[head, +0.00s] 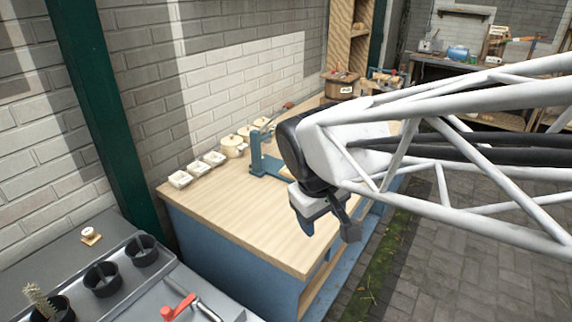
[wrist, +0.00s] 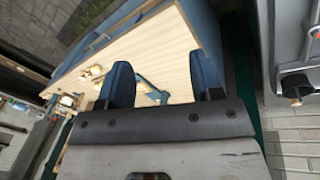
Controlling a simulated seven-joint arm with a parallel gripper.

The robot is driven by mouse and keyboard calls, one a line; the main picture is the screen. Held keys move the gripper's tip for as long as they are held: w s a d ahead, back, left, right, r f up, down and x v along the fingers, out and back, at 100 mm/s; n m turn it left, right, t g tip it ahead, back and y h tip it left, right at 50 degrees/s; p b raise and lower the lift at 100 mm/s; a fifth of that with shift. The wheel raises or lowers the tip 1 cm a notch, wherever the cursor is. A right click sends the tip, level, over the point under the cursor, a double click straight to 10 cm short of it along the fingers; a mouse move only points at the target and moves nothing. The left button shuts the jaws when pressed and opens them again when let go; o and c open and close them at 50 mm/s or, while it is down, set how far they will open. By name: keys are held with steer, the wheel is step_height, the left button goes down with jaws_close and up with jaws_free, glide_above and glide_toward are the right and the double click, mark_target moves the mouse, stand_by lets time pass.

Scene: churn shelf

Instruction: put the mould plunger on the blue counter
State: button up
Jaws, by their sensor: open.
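A small pale piece with a round knob on a square wooden base (head: 91,236), which looks like the mould plunger, sits on the grey worktop at the lower left of the head view. I cannot make it out for sure in the wrist view. The blue counter (head: 225,260) has a blue body and a light wooden top, and stands mid-view. Its wooden top also shows in the wrist view (wrist: 180,45). My gripper (head: 327,226) is above the counter's right side, well away from the knobbed piece. Its fingers are apart with nothing between them in the wrist view (wrist: 164,68).
Black cups (head: 103,278) stand in a grey rack beside the knobbed piece; one holds a brush (head: 40,298). A red-handled tool (head: 178,308) is nearby. A blue press frame (head: 262,155) and several pale dishes (head: 197,170) line the counter's back. Its front top is clear.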

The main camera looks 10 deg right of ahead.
steer(key=s+d+f+m+y, duration=0.1)
steer(key=s+d+m, duration=0.1)
steer(key=s+m, duration=0.2)
steer(key=shift+s+d+t+y, duration=0.4)
steer(key=shift+s, duration=1.5)
steer(key=shift+o, duration=0.5)
